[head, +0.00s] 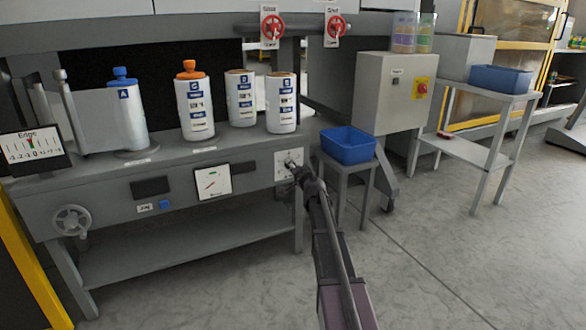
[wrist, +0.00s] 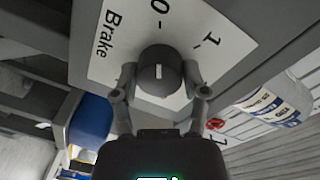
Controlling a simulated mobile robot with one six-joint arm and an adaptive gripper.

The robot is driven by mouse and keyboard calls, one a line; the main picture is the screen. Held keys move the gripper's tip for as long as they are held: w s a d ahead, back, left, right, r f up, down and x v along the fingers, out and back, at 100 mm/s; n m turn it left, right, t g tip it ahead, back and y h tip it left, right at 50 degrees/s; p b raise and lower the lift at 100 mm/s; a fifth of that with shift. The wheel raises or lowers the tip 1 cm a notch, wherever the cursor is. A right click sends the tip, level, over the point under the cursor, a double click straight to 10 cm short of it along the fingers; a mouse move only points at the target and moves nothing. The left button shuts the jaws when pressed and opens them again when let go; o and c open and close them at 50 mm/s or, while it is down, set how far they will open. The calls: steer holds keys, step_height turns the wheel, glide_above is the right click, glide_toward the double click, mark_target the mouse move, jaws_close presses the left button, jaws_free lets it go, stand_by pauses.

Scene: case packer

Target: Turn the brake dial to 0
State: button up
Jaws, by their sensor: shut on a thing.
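The brake dial (wrist: 160,66) is a dark round knob on a white plate (wrist: 112,62) marked "Brake", "0" and "1". A short white mark on the knob runs roughly up the wrist picture, toward the side of the 0. I cannot tell whether it lines up exactly. My gripper (wrist: 159,82) has a finger on each side of the knob and is shut on it. In the head view my gripper (head: 297,170) reaches the plate (head: 281,167) at the right end of the grey bench front and hides part of the dial.
A blue bin (head: 348,146) on a small stand is close to the right of my gripper. Several white canisters (head: 282,112) stand on the bench (head: 100,172) above. A white gauge (head: 212,182) and a handwheel (head: 71,220) are to the left. The floor in front is clear.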

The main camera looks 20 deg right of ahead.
steer(key=shift+w, duration=0.15)
stand_by(0.3)
steer(key=o, duration=1.1)
steer(key=shift+o, duration=0.2)
steer(key=shift+s, duration=0.25)
